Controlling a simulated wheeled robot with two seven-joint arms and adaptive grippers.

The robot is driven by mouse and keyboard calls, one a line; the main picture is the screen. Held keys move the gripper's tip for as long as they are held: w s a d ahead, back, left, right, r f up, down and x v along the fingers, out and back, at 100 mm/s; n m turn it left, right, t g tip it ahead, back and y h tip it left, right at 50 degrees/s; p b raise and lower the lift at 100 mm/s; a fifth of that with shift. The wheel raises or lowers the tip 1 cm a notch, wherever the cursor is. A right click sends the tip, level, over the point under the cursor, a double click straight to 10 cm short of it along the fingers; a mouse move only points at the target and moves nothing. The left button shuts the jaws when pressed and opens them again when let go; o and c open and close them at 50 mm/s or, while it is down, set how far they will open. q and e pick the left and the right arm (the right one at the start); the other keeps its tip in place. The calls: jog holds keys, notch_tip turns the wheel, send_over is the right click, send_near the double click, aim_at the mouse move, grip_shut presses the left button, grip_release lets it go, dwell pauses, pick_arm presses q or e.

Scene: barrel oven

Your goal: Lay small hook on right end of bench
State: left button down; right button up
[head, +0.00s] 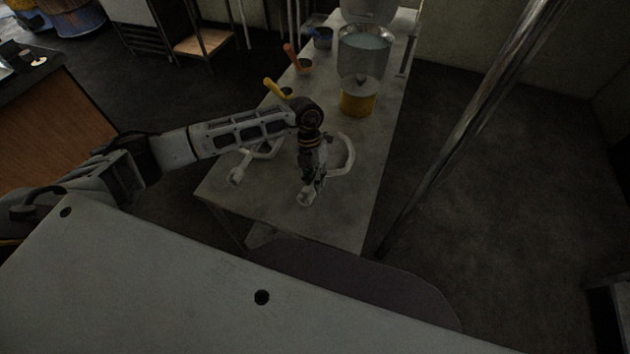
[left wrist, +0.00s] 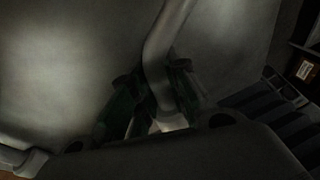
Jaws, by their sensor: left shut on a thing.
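My left gripper (head: 313,180) reaches over the near end of the long grey bench (head: 345,215) and points down. It is shut on a pale curved hook (head: 347,158), whose bend shows to the right of the fingers and whose knobbed end shows below them. I cannot tell whether this hook touches the bench top. In the left wrist view the hook's tube (left wrist: 166,45) runs between the dark fingers (left wrist: 155,98). A second pale hook (head: 238,174) lies on the bench to the left, partly hidden under my arm. My right gripper is not in view.
Farther along the bench stand a yellow-banded pot (head: 358,98), a metal bucket (head: 363,50), and yellow (head: 275,88), orange (head: 292,58) and blue (head: 318,36) handled items. A shiny metal pole (head: 470,125) slants up right of the bench. Bare bench shows at the near right corner.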

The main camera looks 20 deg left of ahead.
pick_arm(q)
jog(key=shift+f+b, duration=0.45)
jog(key=shift+f, duration=0.05)
dwell(0.3)
jog(key=c, duration=1.4)
grip_release()
jog(key=shift+o, duration=0.5)
jog(key=shift+s+f, duration=0.1)
jog(key=shift+f, duration=0.05)
jog(key=v, duration=1.2)
